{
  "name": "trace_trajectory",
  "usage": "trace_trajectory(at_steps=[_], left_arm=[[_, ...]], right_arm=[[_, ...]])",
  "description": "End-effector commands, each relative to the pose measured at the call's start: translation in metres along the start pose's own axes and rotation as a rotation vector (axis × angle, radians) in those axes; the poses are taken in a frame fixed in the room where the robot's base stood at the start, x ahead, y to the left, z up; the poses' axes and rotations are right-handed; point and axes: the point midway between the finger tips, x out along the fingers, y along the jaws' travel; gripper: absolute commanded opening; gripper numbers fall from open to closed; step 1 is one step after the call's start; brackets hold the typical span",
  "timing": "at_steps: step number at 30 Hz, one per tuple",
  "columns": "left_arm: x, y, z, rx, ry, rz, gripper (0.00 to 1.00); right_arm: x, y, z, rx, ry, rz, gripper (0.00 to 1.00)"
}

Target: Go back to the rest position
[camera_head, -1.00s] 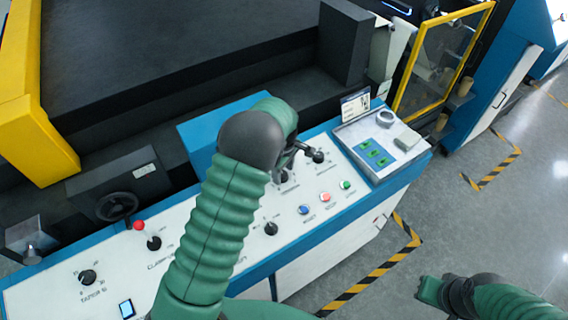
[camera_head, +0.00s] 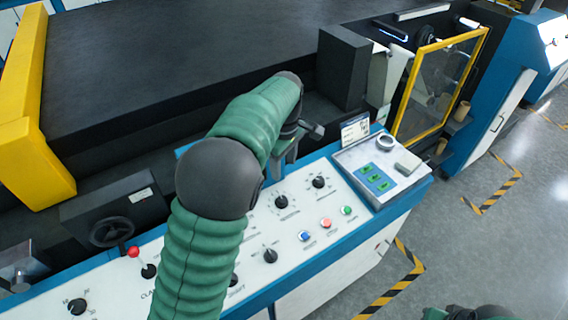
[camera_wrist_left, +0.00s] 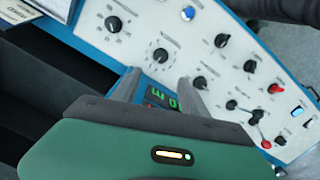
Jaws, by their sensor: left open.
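My left arm comes in from the lower left and bends over the white control panel (camera_head: 285,265) of the machine. My left gripper (camera_head: 286,152) is up near the panel's back edge, above and apart from a black knob (camera_head: 281,202). In the left wrist view the two grey fingers of this gripper (camera_wrist_left: 160,90) stand apart with nothing seen between them but the panel and a small green-lit display (camera_wrist_left: 162,98) behind. A bit of my right arm (camera_head: 475,313) shows at the bottom right edge; its gripper is out of view.
A yellow-framed guard (camera_head: 437,85) stands behind. The floor at right (camera_head: 470,240) is clear.

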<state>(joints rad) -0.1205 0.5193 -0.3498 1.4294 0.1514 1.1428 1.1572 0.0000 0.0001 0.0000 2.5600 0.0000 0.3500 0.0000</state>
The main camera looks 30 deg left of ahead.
Motion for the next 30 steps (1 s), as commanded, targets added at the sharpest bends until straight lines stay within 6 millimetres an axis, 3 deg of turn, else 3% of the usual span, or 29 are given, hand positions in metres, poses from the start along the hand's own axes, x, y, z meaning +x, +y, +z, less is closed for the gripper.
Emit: trace_trajectory(at_steps=[7, 10, 14, 21, 25, 30], left_arm=[[0.002, -0.002, 0.001, 0.012, -0.002, 0.002, 0.52], [0.012, -0.017, 0.008, 0.118, -0.011, 0.014, 0.52], [0.04, -0.063, 0.036, 0.464, -0.012, 0.061, 0.52], [0.085, -0.168, 0.098, 1.188, 0.068, 0.14, 0.52], [0.095, -0.193, 0.11, 1.365, 0.098, 0.15, 0.52], [0.096, -0.196, 0.111, 1.391, 0.103, 0.151, 0.52]], right_arm=[[0.0, 0.0, 0.0, 0.0, 0.0, 0.0, 0.0], [0.002, 0.0, 0.0, 0.0, 0.0, 0.0, 0.0], [0.005, 0.0, 0.001, 0.0, 0.0, 0.0, 0.0], [0.01, 0.0, 0.002, 0.0, 0.0, 0.0, 0.0], [0.011, 0.0, 0.003, 0.0, 0.0, 0.0, 0.0], [0.01, 0.0, 0.002, 0.0, 0.0, 0.0, 0.0]])
